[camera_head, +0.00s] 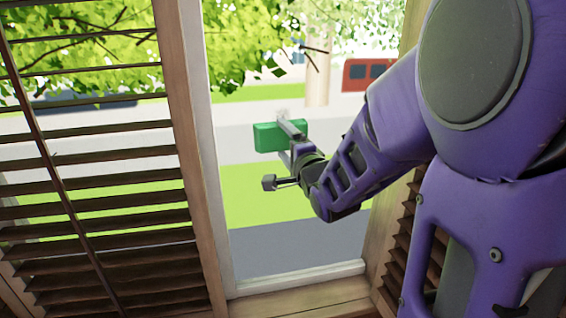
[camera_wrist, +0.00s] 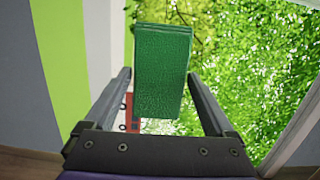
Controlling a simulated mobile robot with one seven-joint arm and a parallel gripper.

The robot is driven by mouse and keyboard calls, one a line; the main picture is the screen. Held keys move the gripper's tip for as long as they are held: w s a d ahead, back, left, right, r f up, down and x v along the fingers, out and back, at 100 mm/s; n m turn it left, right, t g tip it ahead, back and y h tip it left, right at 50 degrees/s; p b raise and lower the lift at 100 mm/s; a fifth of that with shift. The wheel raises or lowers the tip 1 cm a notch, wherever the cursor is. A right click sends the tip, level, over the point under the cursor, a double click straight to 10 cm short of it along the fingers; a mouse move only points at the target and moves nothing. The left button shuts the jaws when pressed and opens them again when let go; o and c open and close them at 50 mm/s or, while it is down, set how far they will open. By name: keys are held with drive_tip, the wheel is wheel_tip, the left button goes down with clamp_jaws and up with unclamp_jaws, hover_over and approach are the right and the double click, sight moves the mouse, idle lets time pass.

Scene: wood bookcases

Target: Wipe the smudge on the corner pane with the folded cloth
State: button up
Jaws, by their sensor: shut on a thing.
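The folded cloth (camera_head: 268,137) is a green block in front of the corner pane (camera_head: 290,208) in the head view. My gripper (camera_head: 289,138) is shut on the cloth, with a grey finger across it. In the wrist view the cloth (camera_wrist: 162,70) stands between the two dark fingers of my gripper (camera_wrist: 158,76) and reaches beyond their tips. A small faint grey patch shows just above the cloth in the head view; I cannot tell whether it is the smudge. I cannot tell whether the cloth touches the glass.
A slatted brown shutter (camera_head: 95,190) stands left of the pane, beside a wooden post (camera_head: 187,120). The wooden sill (camera_head: 300,298) runs below. More slats (camera_head: 400,240) are at the right, partly behind my arm. Trees, a road and a red vehicle (camera_head: 366,74) show outside.

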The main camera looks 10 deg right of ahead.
drive_tip(key=shift+w+r+m, duration=0.25)
drive_tip(key=shift+r+m, duration=0.05)
drive_tip(key=shift+r, duration=0.45)
drive_tip(key=shift+w, duration=2.9)
drive_tip(key=shift+w, duration=0.95)
drive_tip(key=shift+s+d+p, duration=0.1)
drive_tip(key=shift+d+p, duration=0.45)
drive_tip(key=shift+d, duration=1.45)
